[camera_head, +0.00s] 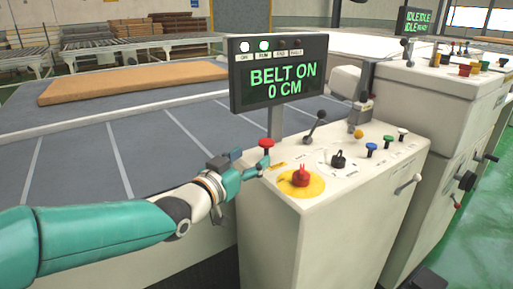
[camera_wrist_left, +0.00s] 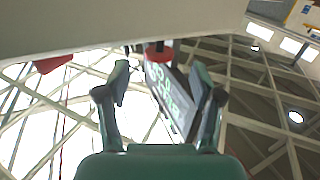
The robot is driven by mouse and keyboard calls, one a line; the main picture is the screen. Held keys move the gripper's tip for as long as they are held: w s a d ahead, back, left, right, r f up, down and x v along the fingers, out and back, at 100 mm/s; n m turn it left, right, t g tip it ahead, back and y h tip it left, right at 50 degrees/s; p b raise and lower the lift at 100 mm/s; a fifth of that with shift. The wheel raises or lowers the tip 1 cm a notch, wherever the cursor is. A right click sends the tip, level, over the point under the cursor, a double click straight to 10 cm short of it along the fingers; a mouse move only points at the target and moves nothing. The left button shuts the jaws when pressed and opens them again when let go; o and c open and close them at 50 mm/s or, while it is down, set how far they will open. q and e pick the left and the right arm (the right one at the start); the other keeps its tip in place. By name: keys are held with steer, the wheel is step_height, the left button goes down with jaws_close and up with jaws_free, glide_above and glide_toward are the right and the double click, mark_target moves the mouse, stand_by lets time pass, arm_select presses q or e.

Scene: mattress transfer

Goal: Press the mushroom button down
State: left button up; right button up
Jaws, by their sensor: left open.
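A red mushroom button (camera_head: 266,144) stands on a short stem at the back left corner of the white control panel (camera_head: 350,165). A second red knob (camera_head: 301,178) sits on a round yellow base nearer the panel's front. My left gripper (camera_head: 264,163) is open and empty, just in front of the back button. In the left wrist view that red button (camera_wrist_left: 158,52) shows beyond and between the two spread fingers (camera_wrist_left: 158,85). I cannot tell whether it is touched. Another red shape (camera_wrist_left: 52,63) shows at the left there. My right gripper is not in view.
A display (camera_head: 280,75) above the panel reads "BELT ON 0 CM". A black lever (camera_head: 315,127), a black knob (camera_head: 338,159) and several coloured buttons stand to the right. A tan mattress (camera_head: 130,81) lies on the grey belt (camera_head: 75,160) behind.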

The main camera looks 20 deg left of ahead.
mark_target(264, 146)
arm_select(q)
steer(key=x, duration=0.6)
steer(key=shift+w, duration=0.2)
jaws_close()
